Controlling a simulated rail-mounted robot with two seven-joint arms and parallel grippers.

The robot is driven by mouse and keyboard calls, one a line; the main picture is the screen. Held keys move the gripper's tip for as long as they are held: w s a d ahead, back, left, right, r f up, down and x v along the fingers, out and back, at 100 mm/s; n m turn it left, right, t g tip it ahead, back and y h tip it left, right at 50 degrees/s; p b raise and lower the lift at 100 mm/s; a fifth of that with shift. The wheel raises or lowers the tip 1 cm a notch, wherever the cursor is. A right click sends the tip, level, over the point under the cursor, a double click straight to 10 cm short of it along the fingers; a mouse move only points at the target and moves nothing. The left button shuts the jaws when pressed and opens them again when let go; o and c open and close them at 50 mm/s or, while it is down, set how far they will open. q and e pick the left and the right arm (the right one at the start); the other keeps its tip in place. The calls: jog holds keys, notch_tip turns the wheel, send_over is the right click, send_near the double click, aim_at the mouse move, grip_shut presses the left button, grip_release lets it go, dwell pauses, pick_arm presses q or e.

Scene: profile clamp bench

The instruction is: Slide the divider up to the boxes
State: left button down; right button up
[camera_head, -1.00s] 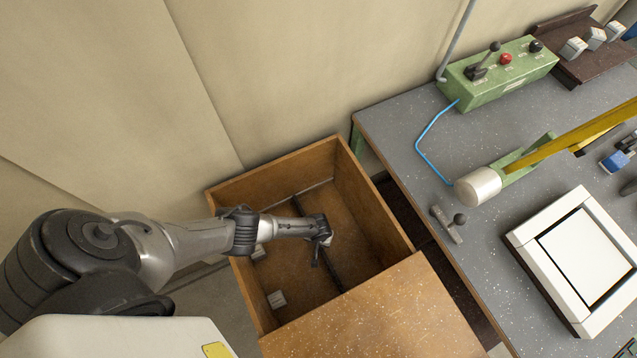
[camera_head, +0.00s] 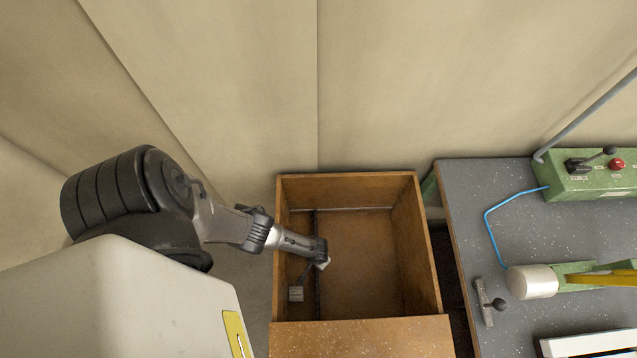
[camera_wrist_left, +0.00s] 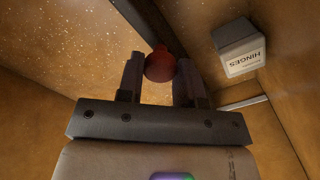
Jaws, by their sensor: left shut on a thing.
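The divider (camera_head: 317,292) is a dark thin bar running front to back inside a wooden drawer (camera_head: 427,260), left of its middle. My left gripper (camera_wrist_left: 160,78) is shut on a red knob (camera_wrist_left: 160,65) at the divider. My left forearm may hide another box in the head view. My right gripper is not in view.
The drawer floor right of the divider is bare. A wooden panel (camera_head: 362,338) covers the drawer's front end. The grey bench (camera_head: 465,215) stands to the right, with a green control box (camera_head: 585,180), a blue hose and a white cylinder (camera_head: 532,281).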

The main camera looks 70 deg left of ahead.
pick_arm(q)
jog(key=c, duration=0.8)
grip_release()
jog(key=shift+r, duration=0.1)
notch_tip(320, 180, up, 14)
jog(key=p, duration=0.8)
jog(key=shift+f, duration=0.2)
